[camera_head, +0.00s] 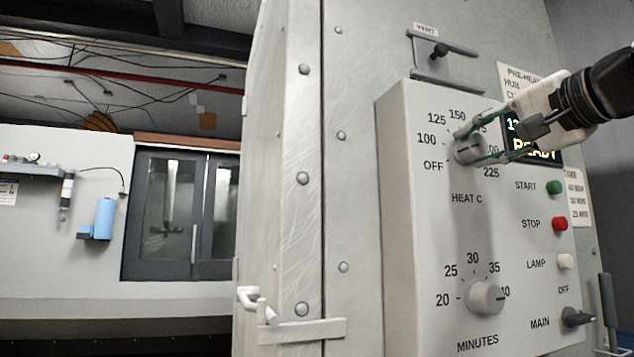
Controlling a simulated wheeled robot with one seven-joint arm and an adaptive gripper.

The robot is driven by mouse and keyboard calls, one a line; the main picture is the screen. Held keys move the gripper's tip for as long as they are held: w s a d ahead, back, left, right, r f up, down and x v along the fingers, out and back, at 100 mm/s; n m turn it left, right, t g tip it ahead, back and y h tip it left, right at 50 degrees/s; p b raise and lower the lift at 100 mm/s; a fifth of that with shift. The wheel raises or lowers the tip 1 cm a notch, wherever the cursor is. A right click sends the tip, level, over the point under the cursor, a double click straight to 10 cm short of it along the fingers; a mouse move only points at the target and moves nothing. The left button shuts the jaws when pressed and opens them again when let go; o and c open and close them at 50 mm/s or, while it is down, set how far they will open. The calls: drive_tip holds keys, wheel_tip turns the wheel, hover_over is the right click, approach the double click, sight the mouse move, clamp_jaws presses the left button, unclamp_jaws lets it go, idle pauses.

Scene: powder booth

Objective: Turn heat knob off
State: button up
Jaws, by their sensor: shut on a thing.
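The heat knob (468,150) is a round grey knob at the top of the control panel (415,240). Its printed scale shows OFF, 100, 125, 150 and 225, with other marks hidden behind my gripper. My gripper (466,146) reaches in from the right, with its fingers closed on the heat knob, one above and one below. A dark line on the knob's face seems to point left, between OFF and 100, but the fingers make this hard to read. The display (540,154) reads READY, with its upper line partly covered by my gripper.
Below are the minutes knob (486,297), green start button (554,188), red stop button (559,224), white lamp button (565,262) and main switch (577,318). A vent slider (440,52) is above the panel. A door latch (258,304) sticks out at lower left.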

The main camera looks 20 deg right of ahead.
drive_tip(key=shift+f+n+b, duration=0.1)
drive_tip(key=shift+n+b, duration=0.5)
drive_tip(key=shift+n, duration=0.5)
drive_tip(key=o, duration=1.1)
drive_tip(key=shift+o, duration=0.2)
drive_tip(key=shift+s, duration=0.1)
drive_tip(key=s, duration=1.1)
drive_tip(key=shift+s, duration=0.4)
drive_tip(key=shift+d, duration=0.1)
